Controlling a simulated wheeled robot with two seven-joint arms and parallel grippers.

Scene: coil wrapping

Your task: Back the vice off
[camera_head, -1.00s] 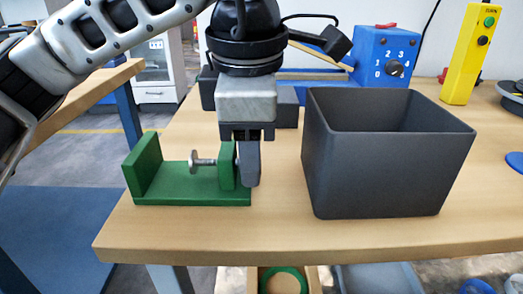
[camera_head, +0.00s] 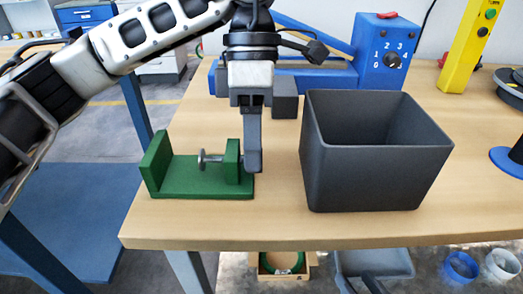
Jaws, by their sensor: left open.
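The green vice (camera_head: 190,190) sits on the wooden table, left of the dark grey bin. It has a tall plate at its left end and a smaller upright block (camera_head: 232,160) near its right end. A metal screw with a round head (camera_head: 203,159) sticks out leftward from that block. My left gripper (camera_head: 252,166) points down at the right side of the block, very close to it. Its fingers overlap in this view and it is open. Whether it touches the vice I cannot tell. My right gripper is not in view.
The dark grey bin (camera_head: 375,180) stands open and looks empty just right of my left gripper. A small grey block (camera_head: 285,100) and a blue machine with a dial (camera_head: 391,60) are behind. A yellow control box (camera_head: 474,40) stands at the back right.

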